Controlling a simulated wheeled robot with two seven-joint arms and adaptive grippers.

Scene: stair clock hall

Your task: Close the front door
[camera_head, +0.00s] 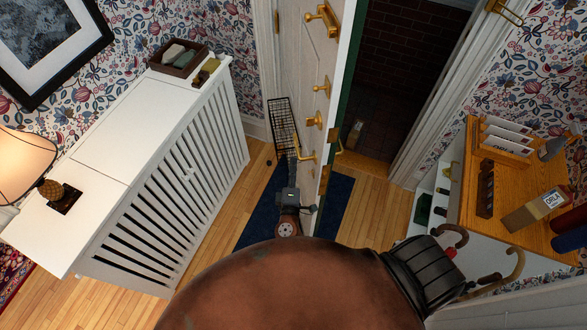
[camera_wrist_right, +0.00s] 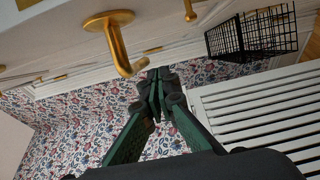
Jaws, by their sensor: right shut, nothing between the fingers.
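The front door (camera_head: 295,60) stands open, swung inward. Its inner face is white with brass fittings, and a strip of green shows along its edge. A brass lever handle (camera_head: 307,153) sits low on the visible face; a brass lever also shows close up in the right wrist view (camera_wrist_right: 120,50). My right gripper (camera_head: 293,165) is beside the door face, near the lever, with its fingertips together and empty. In the right wrist view the gripper (camera_wrist_right: 158,84) points past the lever, apart from it as far as I can tell. My left gripper is out of view.
A black wire basket (camera_head: 284,122) is on the door side. A white slatted radiator cover (camera_head: 165,175) stands left. The open doorway (camera_head: 405,80) shows dark brick. A wooden-topped cabinet (camera_head: 500,195) and hooked cane handles (camera_head: 512,270) are right. A blue mat (camera_head: 333,207) lies below.

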